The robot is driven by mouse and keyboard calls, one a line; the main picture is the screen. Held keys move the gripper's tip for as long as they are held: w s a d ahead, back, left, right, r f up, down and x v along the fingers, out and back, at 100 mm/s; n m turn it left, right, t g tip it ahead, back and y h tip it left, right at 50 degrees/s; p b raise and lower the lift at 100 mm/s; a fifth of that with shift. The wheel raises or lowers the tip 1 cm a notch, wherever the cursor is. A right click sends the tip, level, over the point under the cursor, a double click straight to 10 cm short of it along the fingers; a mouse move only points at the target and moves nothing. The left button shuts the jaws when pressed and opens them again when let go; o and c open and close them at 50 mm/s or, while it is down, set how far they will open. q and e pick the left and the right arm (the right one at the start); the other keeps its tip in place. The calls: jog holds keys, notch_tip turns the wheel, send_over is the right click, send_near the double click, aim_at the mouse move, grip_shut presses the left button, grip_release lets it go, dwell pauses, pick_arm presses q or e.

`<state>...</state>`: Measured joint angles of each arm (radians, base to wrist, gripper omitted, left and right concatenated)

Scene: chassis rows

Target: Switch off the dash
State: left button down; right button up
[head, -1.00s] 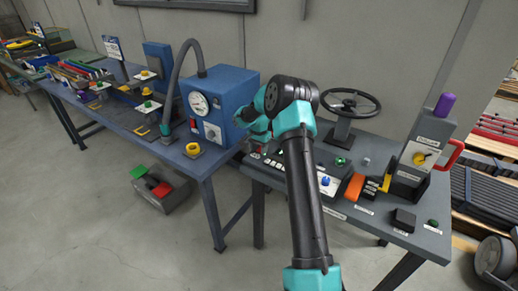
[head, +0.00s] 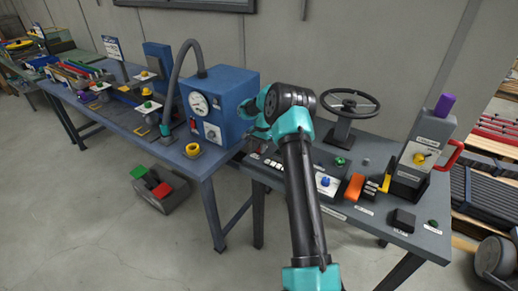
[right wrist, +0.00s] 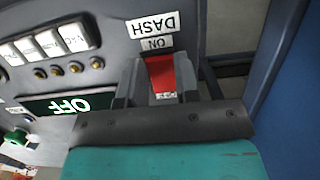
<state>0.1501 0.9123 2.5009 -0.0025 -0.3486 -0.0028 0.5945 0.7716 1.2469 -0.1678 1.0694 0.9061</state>
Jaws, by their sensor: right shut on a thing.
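The dash (head: 309,157) is a dark console on the right table in the head view. In the right wrist view, a red rocker switch (right wrist: 161,74) sits below the DASH label (right wrist: 152,25) and a small ON label (right wrist: 155,43), both upside down. My right gripper (right wrist: 155,90) has its two grey fingers on either side of the red switch and is shut on it. My left gripper is out of view.
White keys (right wrist: 50,41) and several amber buttons are near the gripper. A blue gauge box (head: 230,110) stands close to the dash on the left bench. A steering wheel (head: 350,102) stands behind it. An orange-handled lever (head: 354,187) is on its right.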

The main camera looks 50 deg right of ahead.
jog(key=shift+d+y, duration=0.1)
jog(key=shift+y, duration=0.3)
jog(key=o, duration=0.9)
jog(key=v, duration=1.7)
jog(key=shift+r, duration=0.25)
